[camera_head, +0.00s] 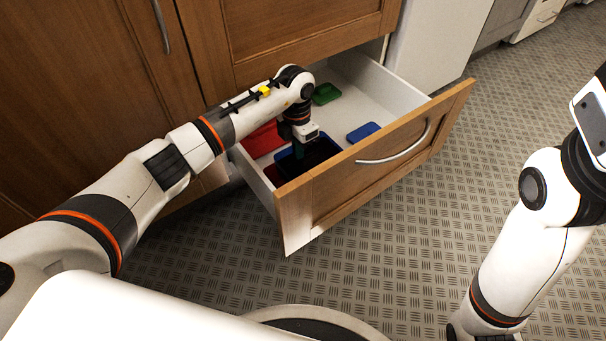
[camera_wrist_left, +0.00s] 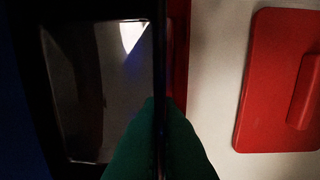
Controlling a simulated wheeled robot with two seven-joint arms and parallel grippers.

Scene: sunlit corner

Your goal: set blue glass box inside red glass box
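The blue glass box (camera_head: 322,152) is in the open drawer near its front left, dark inside with blue at its edges. The red glass box (camera_head: 273,176) shows as a dark red patch left of and below it, mostly hidden. My left gripper (camera_head: 299,151) reaches down at the blue box. In the left wrist view its green fingers (camera_wrist_left: 160,115) close on a thin dark wall, seemingly the blue box's (camera_wrist_left: 100,90). A red edge, seemingly the red box's (camera_wrist_left: 180,60), runs close beside that wall. I cannot tell how far one box sits in the other. My right gripper is out of view.
A red lid (camera_head: 262,139) lies left of the boxes and shows in the left wrist view (camera_wrist_left: 260,90). A blue lid (camera_head: 363,132) and a green lid (camera_head: 326,94) lie farther right and back. The drawer front (camera_head: 390,150) stands close in front; the drawer's middle floor is clear.

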